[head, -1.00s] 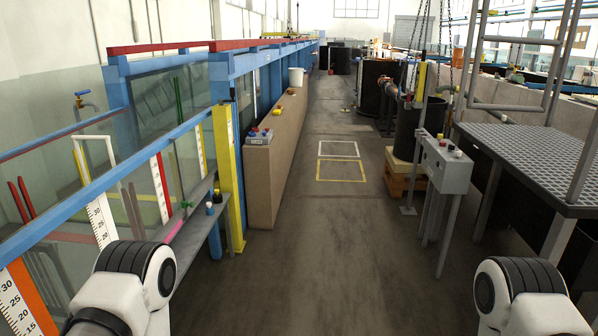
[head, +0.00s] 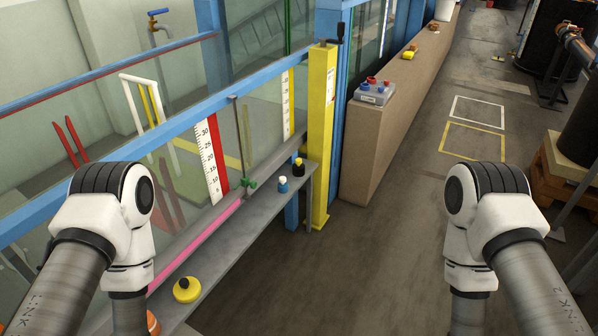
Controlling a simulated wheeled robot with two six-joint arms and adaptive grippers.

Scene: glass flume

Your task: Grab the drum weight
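A round yellow piece with a black knob (head: 187,290) sits on the grey shelf (head: 235,233) along the glass flume, low in the head view. Two small pieces stand farther along the shelf: a blue one with a white top (head: 283,185) and a black one with a yellow top (head: 298,167). I cannot tell for certain which of these is the drum weight. Both my arms show at the left and right, bent downward, and both grippers are out of view below the frame.
A yellow post (head: 321,140) stands at the shelf's far end. Beyond it, a grey box with red and blue knobs (head: 374,94) sits on a long brown ledge (head: 385,135). An orange piece (head: 153,322) shows partly beside my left arm. The floor in the middle (head: 370,260) is clear.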

